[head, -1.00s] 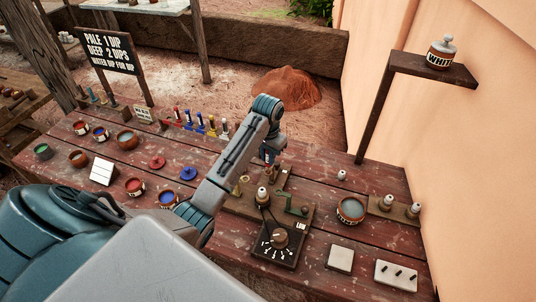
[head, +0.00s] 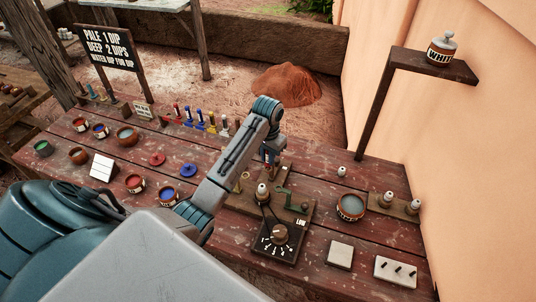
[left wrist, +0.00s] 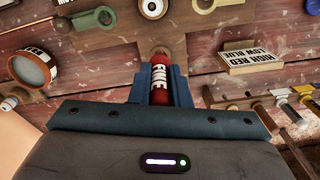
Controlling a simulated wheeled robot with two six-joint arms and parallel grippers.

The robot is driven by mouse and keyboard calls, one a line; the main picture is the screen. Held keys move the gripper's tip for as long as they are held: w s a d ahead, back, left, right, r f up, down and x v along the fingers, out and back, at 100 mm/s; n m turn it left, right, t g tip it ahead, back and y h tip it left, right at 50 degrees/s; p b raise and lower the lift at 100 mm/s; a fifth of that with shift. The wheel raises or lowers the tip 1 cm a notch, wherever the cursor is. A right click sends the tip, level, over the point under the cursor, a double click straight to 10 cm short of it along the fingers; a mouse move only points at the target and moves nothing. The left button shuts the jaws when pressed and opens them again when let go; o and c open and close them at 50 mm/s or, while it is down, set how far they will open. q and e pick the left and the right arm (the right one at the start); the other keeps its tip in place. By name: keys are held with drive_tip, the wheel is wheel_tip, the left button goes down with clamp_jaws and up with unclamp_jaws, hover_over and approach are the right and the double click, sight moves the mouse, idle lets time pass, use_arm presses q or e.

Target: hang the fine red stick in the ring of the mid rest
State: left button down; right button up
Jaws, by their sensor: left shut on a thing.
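In the left wrist view, the fine red stick (left wrist: 160,94) has a white band marked FINE. My left gripper (left wrist: 160,88) is shut on it, with the blue fingers on either side. The stick's far end reaches the edge of a wooden board with ring fittings; a brass-coloured ring (left wrist: 203,4) shows to its right. I cannot tell whether the stick's end is inside a ring. In the head view, my left gripper (head: 269,156) points down over the back of the wooden rest board (head: 238,203). Which ring is the mid rest's is unclear. My right gripper is not in view.
A pot (head: 350,207) is to the right. Coloured sticks (head: 200,119) stand in a row at the back left. A shelf post (head: 375,110) rises at the right.

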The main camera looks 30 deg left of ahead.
use_arm(q)
drive_tip(key=shift+f, duration=1)
idle(0.6)
drive_tip(key=c, duration=1.3)
unclamp_jaws()
drive_tip(key=shift+o, duration=0.5)
drive_tip(key=o, duration=0.4)
